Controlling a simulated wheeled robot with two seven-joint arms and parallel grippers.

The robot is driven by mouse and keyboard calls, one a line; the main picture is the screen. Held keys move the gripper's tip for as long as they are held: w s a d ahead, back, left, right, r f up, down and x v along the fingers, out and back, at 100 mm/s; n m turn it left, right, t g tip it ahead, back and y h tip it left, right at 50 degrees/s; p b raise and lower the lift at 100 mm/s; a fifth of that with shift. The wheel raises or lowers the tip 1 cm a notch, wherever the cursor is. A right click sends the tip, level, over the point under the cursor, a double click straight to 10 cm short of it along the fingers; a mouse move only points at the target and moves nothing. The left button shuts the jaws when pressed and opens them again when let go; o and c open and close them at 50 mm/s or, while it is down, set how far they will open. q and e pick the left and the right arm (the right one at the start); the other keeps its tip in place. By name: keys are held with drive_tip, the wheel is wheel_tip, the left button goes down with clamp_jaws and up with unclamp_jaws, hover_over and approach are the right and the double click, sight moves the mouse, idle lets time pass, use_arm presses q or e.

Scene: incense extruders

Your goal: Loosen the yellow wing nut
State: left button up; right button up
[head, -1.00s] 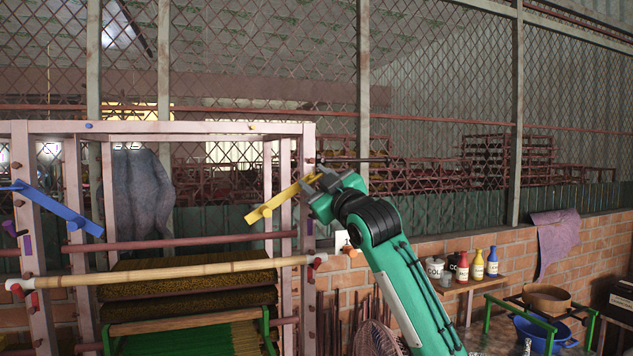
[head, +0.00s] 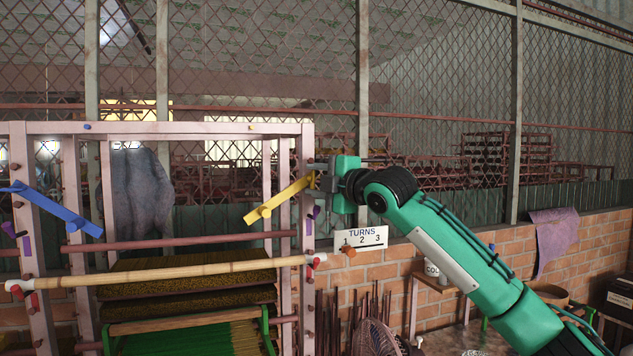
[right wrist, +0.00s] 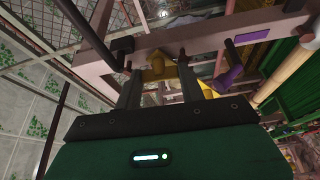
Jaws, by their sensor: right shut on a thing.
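The yellow wing nut (right wrist: 156,68) shows between the two fingers of my right gripper (right wrist: 160,82) in the right wrist view, at the frame post. My left gripper is in neither view.
A pink frame (head: 200,128) carries a blue bar (head: 58,210) on its left post and a bamboo pole (head: 170,270) across the front. A "TURNS 1 2 3" sign (head: 361,237) is right of the post. Mesh fencing and a brick wall (head: 470,240) stand behind.

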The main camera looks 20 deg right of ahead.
drive_tip(key=shift+n+g, duration=0.5)
drive_tip(key=shift+n, duration=0.5)
drive_tip(key=shift+f, duration=0.1)
drive_tip(key=o, duration=1)
drive_tip(key=shift+s, duration=0.1)
drive_tip(key=shift+s+d+b, duration=0.15)
drive_tip(key=shift+s+b, duration=0.2)
drive_tip(key=shift+b, duration=0.05)
drive_tip(key=shift+b+v, duration=3.2)
drive_tip(key=shift+v, duration=3.25)
